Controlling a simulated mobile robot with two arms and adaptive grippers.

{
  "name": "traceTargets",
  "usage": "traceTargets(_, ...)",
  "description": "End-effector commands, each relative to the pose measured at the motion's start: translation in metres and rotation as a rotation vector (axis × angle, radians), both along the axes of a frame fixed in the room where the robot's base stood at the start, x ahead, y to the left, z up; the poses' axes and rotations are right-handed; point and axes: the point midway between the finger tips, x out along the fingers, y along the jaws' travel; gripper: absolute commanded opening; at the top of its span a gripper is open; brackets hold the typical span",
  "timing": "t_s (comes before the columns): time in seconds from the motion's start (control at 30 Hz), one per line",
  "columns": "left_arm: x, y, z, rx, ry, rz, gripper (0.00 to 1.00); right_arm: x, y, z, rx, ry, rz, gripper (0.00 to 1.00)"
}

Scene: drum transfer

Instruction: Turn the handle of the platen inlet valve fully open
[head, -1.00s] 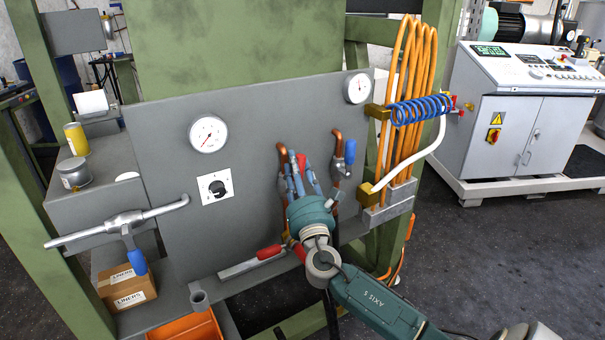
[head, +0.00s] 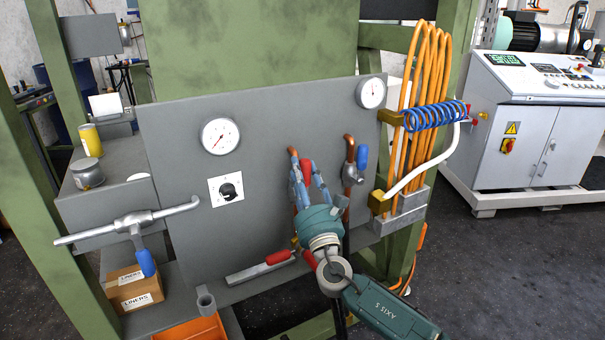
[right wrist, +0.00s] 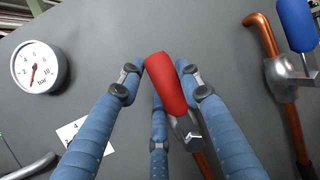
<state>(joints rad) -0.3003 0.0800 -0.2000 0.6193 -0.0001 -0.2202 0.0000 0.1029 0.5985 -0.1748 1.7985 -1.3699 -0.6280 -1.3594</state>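A valve handle with a red grip (right wrist: 165,82) sits on a copper pipe (right wrist: 196,150) against the grey panel. In the head view, the red grip (head: 306,168) is partly hidden by my fingers. My right gripper (head: 307,170) reaches up to it from below. In the right wrist view, the blue fingers of my right gripper (right wrist: 160,75) lie to either side of the red grip, with fingertips close to its edges. I cannot tell whether they press on it. My left gripper is not in view.
A blue-handled valve (head: 361,158) on another copper pipe stands just right. A gauge (head: 220,135) and a black knob (head: 229,188) are on the panel. A red-handled bar (head: 265,265) lies below. Orange hoses (head: 415,75) and a blue coil (head: 437,114) bound the right side.

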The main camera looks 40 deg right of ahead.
Motion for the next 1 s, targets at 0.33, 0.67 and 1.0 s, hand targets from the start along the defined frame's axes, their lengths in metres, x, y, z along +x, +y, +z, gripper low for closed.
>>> traceTargets(0.33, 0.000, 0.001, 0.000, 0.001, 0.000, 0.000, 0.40, 0.000, 0.000, -0.001, 0.001, 0.001, -0.001, 0.53)
traceTargets(0.67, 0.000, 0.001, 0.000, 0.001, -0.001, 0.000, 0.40, -0.035, 0.013, -0.018, 0.003, 0.005, 0.000, 0.53)
traceTargets(1.0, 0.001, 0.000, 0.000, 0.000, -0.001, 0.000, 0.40, -0.092, 0.033, -0.043, 0.000, 0.005, -0.001, 0.53)
